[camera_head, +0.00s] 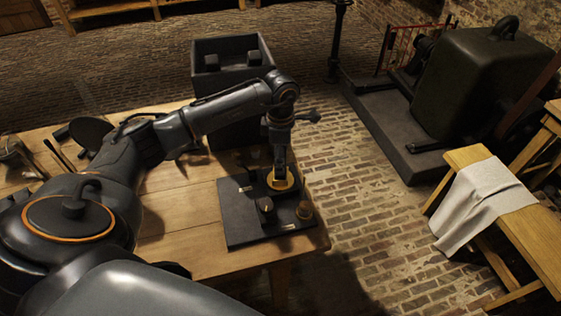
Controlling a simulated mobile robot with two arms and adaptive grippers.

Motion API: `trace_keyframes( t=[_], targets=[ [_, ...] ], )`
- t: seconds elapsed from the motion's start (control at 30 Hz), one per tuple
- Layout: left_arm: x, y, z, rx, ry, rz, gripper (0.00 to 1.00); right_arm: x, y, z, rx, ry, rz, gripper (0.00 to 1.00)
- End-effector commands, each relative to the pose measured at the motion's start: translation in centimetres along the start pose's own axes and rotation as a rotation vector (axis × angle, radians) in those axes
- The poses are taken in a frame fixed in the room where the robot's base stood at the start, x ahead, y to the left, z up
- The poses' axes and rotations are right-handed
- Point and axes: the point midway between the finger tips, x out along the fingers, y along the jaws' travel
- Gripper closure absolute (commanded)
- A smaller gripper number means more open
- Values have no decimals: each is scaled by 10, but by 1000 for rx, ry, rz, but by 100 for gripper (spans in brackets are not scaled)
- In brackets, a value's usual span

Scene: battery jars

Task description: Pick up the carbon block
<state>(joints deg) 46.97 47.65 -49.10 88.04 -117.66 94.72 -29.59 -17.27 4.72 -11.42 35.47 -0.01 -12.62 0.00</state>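My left arm reaches over the table, and its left gripper (281,180) points down over a black tray (237,229) at the table's right end. The fingertips are too small and dark to tell whether they are open or shut. A yellow ring-shaped piece shows around the lower end of the gripper. A small grey rounded piece (266,205) and a brass-coloured cylinder (304,209) stand on the tray in front of the gripper. I cannot make out which dark piece is the carbon block; my gripper may hide it. My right gripper is not in view.
A tall dark open box (205,85) stands behind the arm. Tools and a dark round piece (90,132) lie on the table's left. A big dark machine (470,80) and a bench with a white cloth (478,205) stand right. Brick floor between is clear.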

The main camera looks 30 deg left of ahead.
Motion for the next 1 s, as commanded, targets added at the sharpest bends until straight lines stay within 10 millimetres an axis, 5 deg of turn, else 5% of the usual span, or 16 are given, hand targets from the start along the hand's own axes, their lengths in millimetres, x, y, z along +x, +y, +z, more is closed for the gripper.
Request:
trace_keyframes(
  t=[0.2, 0.47, 0.77, 1.0],
  targets=[
    [24, -1, 0, 0, 0, -1, 36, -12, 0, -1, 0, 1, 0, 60],
    [27, 0, 0, 0, 0, 1, 38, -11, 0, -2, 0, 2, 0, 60],
    [27, 0, 0, 0, 0, 1, 99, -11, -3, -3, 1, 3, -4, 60],
    [26, 0, 0, -1, -1, 2, 100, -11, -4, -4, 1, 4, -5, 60]
  ],
)
